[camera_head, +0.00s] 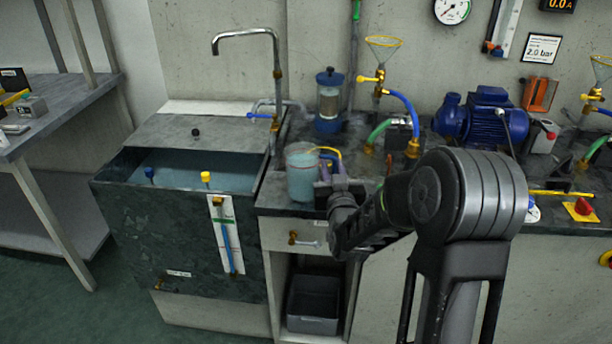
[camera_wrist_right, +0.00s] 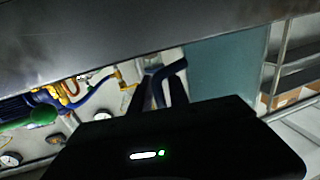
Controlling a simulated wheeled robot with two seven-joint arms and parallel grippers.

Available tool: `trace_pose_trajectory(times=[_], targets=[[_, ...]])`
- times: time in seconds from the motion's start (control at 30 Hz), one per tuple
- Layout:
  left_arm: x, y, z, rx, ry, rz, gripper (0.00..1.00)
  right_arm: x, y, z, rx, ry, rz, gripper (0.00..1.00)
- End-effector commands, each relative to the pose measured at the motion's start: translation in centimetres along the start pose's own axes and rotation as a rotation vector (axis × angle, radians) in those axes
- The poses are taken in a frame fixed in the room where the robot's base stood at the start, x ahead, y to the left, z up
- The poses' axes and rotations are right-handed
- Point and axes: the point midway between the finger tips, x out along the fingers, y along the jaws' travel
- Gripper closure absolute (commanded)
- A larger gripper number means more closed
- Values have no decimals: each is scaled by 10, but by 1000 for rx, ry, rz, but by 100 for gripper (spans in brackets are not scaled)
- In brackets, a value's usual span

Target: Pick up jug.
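The jug (camera_head: 301,178) is a clear vessel with pale blue-green liquid, upright on the counter right of the sink tank. In the right wrist view its teal side (camera_wrist_right: 222,68) fills the upper right, and its blue handle (camera_wrist_right: 157,88) shows between my fingers. My right gripper (camera_head: 331,178) is at the jug's right side, at the handle. In the wrist view my right gripper (camera_wrist_right: 158,92) has its dark fingers apart, one on each side of the handle, with some gap visible. The fingertips are partly hidden in the head view. My left gripper is in neither view.
A water-filled sink tank (camera_head: 109,185) with a tap (camera_head: 277,75) stands left of the jug. A blue-capped cylinder (camera_head: 329,102) stands behind it. Brass valves with a blue hose (camera_head: 403,105) and a blue pump motor (camera_head: 487,120) are to the right. A grey bin (camera_head: 312,305) sits below.

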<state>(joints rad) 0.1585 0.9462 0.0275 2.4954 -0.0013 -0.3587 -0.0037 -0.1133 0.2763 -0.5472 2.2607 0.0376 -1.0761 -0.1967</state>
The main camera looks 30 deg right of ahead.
Motion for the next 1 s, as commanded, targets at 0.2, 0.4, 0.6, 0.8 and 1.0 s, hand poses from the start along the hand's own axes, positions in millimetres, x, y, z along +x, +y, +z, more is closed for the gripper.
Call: trace_pose_trajectory(times=[0.2,0.4,0.6,0.8,1.0], targets=[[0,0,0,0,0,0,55,0,0,0,0,0,0,85],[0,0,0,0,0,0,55,0,0,0,0,0,0,100],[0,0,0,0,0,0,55,0,0,0,0,0,0,100],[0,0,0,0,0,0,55,0,0,0,0,0,0,100],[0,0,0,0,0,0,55,0,0,0,0,0,0,100]])
